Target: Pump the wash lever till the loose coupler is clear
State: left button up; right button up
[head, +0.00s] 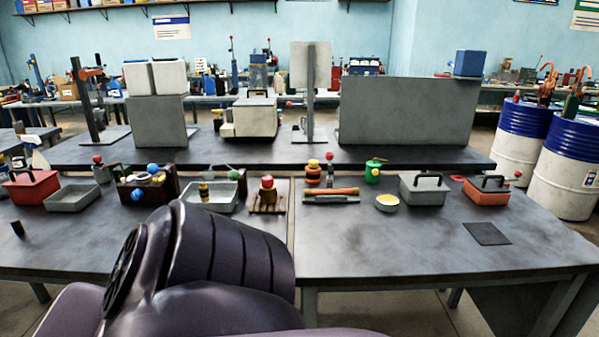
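I cannot say for certain which part is the wash lever or the loose coupler. An open grey tray (222,204) stands left of the table's middle, with a small brass-coloured fitting (204,191) upright at it. A green-knobbed lever (234,175) shows at the tray's back right. Another lever with a red knob (518,174) stands at the right end of a red-orange lidded box (486,197). A small red-knobbed post (329,169) stands at the back middle. Neither gripper shows; my dark arm fills the lower left foreground and hides the table's front there.
A dark box with blue knobs (130,185), a wooden rack (268,207), rods (331,199), a green can (373,172), a bowl (387,207) and a grey lidded box (424,196) line the back. A dark mat (487,234) lies right. The table's front right is clear.

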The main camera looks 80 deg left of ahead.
aim_at(233, 175)
jog(key=u, duration=2.95)
